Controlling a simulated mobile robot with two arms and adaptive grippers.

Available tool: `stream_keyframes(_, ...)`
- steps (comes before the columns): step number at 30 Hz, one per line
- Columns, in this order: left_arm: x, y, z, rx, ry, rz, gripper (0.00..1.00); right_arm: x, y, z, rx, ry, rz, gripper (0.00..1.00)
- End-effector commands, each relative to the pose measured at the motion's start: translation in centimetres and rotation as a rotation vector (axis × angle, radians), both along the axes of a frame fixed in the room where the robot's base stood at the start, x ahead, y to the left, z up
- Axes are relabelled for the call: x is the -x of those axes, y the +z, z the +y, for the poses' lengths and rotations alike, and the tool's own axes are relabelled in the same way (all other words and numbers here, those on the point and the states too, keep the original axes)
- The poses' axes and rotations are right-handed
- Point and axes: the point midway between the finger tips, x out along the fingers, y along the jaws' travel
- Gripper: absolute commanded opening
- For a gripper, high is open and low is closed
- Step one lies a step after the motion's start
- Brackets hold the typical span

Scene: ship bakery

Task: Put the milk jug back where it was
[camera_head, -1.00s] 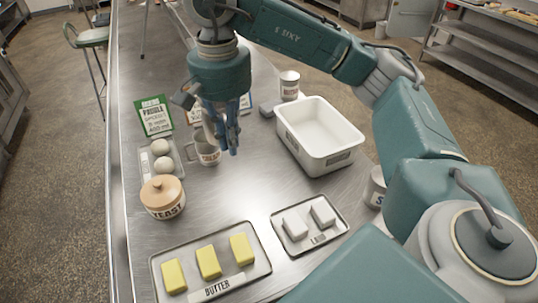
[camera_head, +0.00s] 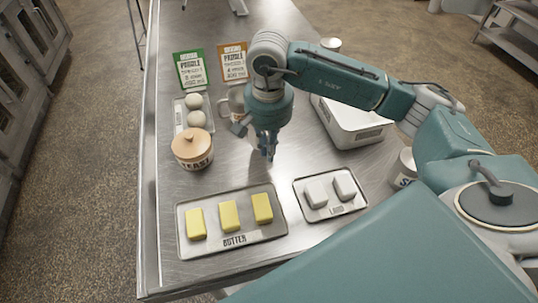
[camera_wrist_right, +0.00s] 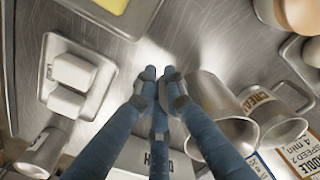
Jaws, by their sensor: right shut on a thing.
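My right gripper (camera_head: 267,152) is low over the steel counter, left of the lard tray; its fingers are close together. The right wrist view shows its fingertips (camera_wrist_right: 158,76) meeting beside a plain steel jug (camera_wrist_right: 205,88), which I take as the milk jug. It is shut on this jug, though the fingers hide the grip point and no label shows. A second jug, labelled cream (camera_wrist_right: 257,99), is beside it on the right. In the head view a steel jug (camera_head: 236,97) shows partly behind my gripper; I cannot tell which one. My left gripper is out of view.
A butter tray (camera_head: 190,248) and lard tray (camera_head: 303,187) lie in front. The yeast pot (camera_head: 192,150), egg tray (camera_head: 180,112) and recipe cards (camera_head: 191,70) stand left. A white bin (camera_head: 350,128) is right. A labelled container (camera_head: 403,168) stands near the right edge.

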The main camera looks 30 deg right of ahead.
Motion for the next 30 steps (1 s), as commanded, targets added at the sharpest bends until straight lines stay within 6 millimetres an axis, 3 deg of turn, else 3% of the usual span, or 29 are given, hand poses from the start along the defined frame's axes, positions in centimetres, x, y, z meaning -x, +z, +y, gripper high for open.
stream_keyframes(5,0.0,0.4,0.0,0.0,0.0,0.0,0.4,0.0,-1.1,0.0,-0.001,0.0,0.001,0.0)
stream_keyframes(12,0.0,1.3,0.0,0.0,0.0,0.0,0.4,0.1,-4.1,0.0,0.001,0.0,0.001,0.0)
stream_keyframes(23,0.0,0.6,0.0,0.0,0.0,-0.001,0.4,0.0,-4.6,0.0,0.0,0.0,-0.001,0.0)
stream_keyframes(24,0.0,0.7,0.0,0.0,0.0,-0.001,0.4,0.0,-4.5,0.0,0.001,0.0,-0.001,0.13)
stream_keyframes(26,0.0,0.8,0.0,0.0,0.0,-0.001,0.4,0.0,-4.5,0.0,0.001,0.0,-0.001,0.25)
stream_keyframes(30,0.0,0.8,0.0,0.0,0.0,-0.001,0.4,0.0,-4.5,0.0,0.001,0.0,-0.001,0.28)
